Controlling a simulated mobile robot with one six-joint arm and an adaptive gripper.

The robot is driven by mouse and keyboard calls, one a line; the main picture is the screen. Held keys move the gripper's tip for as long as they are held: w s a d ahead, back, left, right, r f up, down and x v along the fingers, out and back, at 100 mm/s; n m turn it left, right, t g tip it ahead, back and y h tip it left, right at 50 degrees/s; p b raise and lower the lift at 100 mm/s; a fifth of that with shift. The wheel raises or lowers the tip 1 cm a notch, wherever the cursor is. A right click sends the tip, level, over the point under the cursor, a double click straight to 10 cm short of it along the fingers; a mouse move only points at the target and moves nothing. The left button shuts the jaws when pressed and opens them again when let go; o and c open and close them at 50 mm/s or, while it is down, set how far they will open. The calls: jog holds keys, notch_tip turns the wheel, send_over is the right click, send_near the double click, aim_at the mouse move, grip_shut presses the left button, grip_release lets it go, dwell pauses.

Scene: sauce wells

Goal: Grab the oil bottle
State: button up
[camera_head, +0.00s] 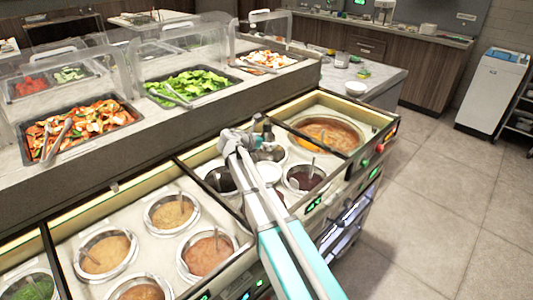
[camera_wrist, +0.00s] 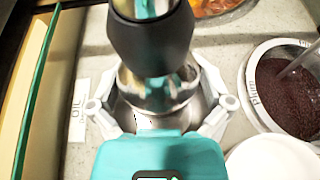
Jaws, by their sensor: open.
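The oil bottle (camera_wrist: 150,42) has a dark grey upper part and a shiny steel lower body. In the wrist view it stands at top centre, beside a counter label (camera_wrist: 78,118) reading "OIL". My gripper (camera_wrist: 160,98) is open, with one white finger on each side of the bottle's steel body. I cannot tell whether the fingers touch it. In the head view my gripper (camera_head: 247,138) is over the back of the middle well section, and the bottle is small and mostly hidden there by my arm.
A large orange soup well (camera_head: 328,133) lies to the right in the head view. Glass-guarded salad trays (camera_head: 195,84) stand behind.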

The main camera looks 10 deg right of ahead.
aim_at(269, 117)
dwell(0.4)
jog(key=c, duration=1.1)
jog(key=shift+r+p, duration=4.8)
jog(key=shift+r, duration=0.25)
